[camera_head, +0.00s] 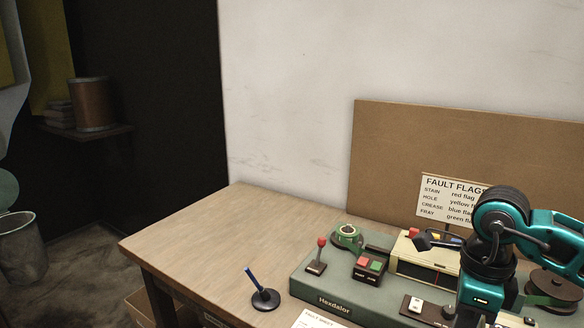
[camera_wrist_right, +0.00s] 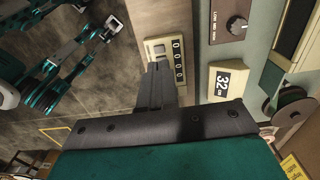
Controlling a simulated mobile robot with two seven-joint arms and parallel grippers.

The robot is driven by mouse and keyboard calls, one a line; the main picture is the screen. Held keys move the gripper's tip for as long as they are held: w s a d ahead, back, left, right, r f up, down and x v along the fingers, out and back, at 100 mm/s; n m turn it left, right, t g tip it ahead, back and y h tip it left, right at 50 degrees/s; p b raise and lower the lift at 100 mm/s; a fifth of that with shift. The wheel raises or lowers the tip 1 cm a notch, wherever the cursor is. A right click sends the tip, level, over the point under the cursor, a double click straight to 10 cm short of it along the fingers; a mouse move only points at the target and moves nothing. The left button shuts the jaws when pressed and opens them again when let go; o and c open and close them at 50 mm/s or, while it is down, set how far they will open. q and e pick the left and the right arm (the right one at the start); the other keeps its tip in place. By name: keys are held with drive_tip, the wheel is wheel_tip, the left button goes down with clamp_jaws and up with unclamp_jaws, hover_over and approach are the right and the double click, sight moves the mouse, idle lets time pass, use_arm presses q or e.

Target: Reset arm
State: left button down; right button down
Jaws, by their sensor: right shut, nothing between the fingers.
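My right arm (camera_head: 500,215), teal and black, comes in from the right in the head view and bends down over the right part of the green machine base (camera_head: 335,285). Its gripper cannot be made out clearly there. In the right wrist view the dark fingers of my right gripper (camera_wrist_right: 160,85) are together with nothing between them. They are beside a cream counter panel (camera_wrist_right: 165,52) showing zeros; whether they touch it I cannot tell. My left gripper does not show in the head view. Teal arm links of mine (camera_wrist_right: 88,50) appear at the upper left of the wrist view.
The base carries a red-topped lever (camera_head: 317,256), a green tape roll (camera_head: 346,237), a two-button box (camera_head: 370,266), a cream unit (camera_head: 428,262) and a brown reel (camera_head: 553,287). A blue stick on a black foot (camera_head: 265,298) stands on the wooden table (camera_head: 210,240), whose left part is clear.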

drive_tip(key=s+a+f+g+y, duration=0.1)
drive_tip(key=s+a+y, duration=0.3)
drive_tip(key=a, duration=0.5)
drive_tip(key=s+a+f+g+y, duration=0.2)
drive_tip(key=a+y, duration=0.3)
drive_tip(key=a, duration=0.4)
drive_tip(key=w+a+r+m+t+y, duration=0.1)
drive_tip(key=a+r+m+t+y, duration=0.6)
drive_tip(key=m+y, duration=0.5)
drive_tip(key=w+d+f+m+t+h, duration=0.2)
drive_tip(key=d+f+m+t+h, duration=0.35)
drive_tip(key=m, duration=0.65)
drive_tip(key=w+d+f+m+t+h, duration=0.2)
drive_tip(key=d+f+m+t+h, duration=0.4)
drive_tip(key=m, duration=0.6)
drive_tip(key=s+d+f+m+g+h, duration=0.2)
drive_tip(key=s+f+m+h, duration=0.1)
drive_tip(key=f, duration=0.5)
drive_tip(key=s+d+f+m+g+h, duration=0.2)
drive_tip(key=s+d+f+m+h, duration=0.1)
drive_tip(key=s+f+m, duration=0.3)
wheel_tip(320, 180, down, 3)
drive_tip(key=shift+s+r+g+h, duration=0.1)
drive_tip(key=shift+s+g+h, duration=0.25)
drive_tip(key=shift+s+h, duration=0.45)
